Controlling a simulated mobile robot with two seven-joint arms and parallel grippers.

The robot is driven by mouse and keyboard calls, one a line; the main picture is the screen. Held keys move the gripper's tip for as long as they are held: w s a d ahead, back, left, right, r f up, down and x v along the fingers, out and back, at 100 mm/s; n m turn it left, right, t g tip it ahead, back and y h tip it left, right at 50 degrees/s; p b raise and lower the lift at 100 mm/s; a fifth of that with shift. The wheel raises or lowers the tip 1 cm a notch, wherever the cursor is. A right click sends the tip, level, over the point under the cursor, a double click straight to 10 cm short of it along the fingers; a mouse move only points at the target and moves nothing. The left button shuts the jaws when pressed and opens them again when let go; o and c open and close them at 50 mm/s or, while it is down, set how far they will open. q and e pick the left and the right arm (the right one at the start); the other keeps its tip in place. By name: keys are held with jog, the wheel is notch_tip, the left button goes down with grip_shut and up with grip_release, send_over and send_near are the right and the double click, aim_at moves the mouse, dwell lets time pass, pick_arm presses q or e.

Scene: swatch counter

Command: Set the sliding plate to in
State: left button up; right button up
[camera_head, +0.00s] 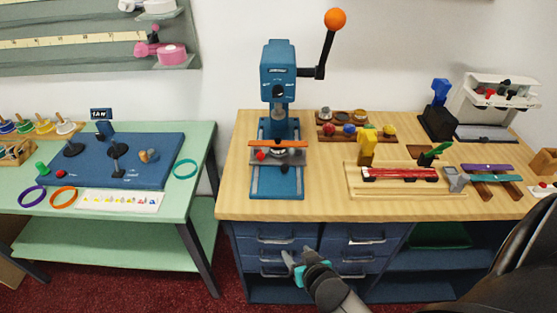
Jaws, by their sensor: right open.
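A blue press (278,68) with an orange-knobbed lever stands on the wooden counter. Its sliding plate (277,183) appears to be the blue, grey-edged plate at its foot, reaching forward near the counter's front edge. An orange bar (293,144) with a red knob lies across the press above the plate. My right gripper (291,266) is open and empty, below and in front of the counter top, before the drawers and apart from the plate. My left gripper is not in view.
The wooden counter (330,205) has drawers (357,240) below. Right of the press are a rack of stamps (345,132) and a tray with a red strip (400,174). A green table (180,200) stands at the left. My dark arm covers the lower right.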

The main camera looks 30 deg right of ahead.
aim_at(286, 170)
jog(key=w+d+r+m+t+h+p, duration=0.1)
jog(key=w+d+r+t, duration=0.1)
jog(key=r, duration=0.7)
jog(key=w+d+r+m+t+h+p, duration=0.1)
jog(key=w+d+r+p, duration=0.15)
jog(key=r, duration=0.65)
pick_arm(q)
jog(key=b, duration=0.3)
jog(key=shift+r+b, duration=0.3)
jog(key=shift+b, duration=0.1)
pick_arm(e)
jog(key=x, duration=0.5)
jog(key=a+x, duration=0.1)
jog(key=x, duration=0.9)
jog(key=shift+a+f, duration=0.25)
jog(key=shift+f, duration=0.1)
grip_shut()
